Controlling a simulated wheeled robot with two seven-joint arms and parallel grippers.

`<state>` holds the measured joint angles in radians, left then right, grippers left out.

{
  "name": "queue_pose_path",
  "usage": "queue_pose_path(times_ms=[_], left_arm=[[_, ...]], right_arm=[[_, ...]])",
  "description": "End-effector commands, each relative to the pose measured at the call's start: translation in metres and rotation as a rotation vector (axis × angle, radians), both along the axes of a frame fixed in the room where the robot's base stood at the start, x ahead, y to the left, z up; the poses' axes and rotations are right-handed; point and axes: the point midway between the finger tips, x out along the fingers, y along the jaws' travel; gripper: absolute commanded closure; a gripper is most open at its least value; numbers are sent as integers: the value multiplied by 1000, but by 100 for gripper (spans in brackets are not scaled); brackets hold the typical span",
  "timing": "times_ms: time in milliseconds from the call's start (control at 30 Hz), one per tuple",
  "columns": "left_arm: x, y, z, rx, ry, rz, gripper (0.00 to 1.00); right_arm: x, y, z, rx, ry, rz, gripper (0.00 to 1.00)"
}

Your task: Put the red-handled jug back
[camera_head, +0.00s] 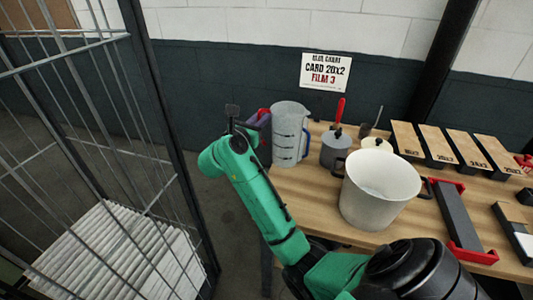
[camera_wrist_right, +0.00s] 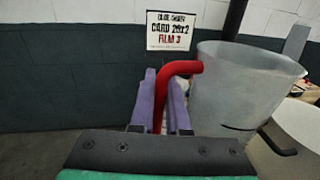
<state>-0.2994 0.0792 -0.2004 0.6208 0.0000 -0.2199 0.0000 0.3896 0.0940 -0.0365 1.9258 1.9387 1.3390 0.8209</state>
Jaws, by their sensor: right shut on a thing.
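The red-handled jug (camera_head: 288,125) is a clear, marked jug at the left end of the wooden table in the head view. Its red handle (camera_wrist_right: 183,68) shows between my gripper's purple fingers in the wrist view, with the jug's wall (camera_wrist_right: 240,85) to the right. My right gripper (camera_head: 259,118) is shut on this handle from the left side of the jug. The jug looks upright; I cannot tell whether its base touches the table. A blue handle (camera_head: 307,145) shows at the jug's right edge; whose it is, I cannot tell. My left gripper is out of view.
On the table (camera_head: 305,205) stand a large pale pot (camera_head: 375,190), a grey pot (camera_head: 335,150) with a red upright handle, and several boxes (camera_head: 440,145) at the right. A wire cage (camera_head: 130,150) stands at the left. A sign (camera_head: 325,71) hangs on the wall.

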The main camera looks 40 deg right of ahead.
Motion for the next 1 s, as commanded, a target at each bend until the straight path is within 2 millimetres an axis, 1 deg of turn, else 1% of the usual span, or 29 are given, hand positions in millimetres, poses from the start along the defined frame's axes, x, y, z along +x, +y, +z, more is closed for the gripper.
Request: queue_pose_path(times_ms=[33,200,500,600,767,900,933,967,1000], left_arm=[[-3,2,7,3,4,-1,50],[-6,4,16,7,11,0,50],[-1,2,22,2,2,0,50],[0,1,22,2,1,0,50],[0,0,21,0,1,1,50],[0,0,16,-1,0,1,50],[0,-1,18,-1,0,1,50],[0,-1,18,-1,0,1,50],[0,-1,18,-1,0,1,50]], right_arm=[[0,-1,-14,-5,9,0,100],[0,-1,-68,-5,7,0,100],[1,-1,-125,-3,2,1,100],[0,-1,-133,-2,-2,1,100],[0,0,-133,-1,-4,1,100],[0,0,-138,0,-3,1,100],[1,0,-136,0,-2,1,75],[0,0,-136,0,-2,1,63],[1,0,-136,0,-2,1,56]])
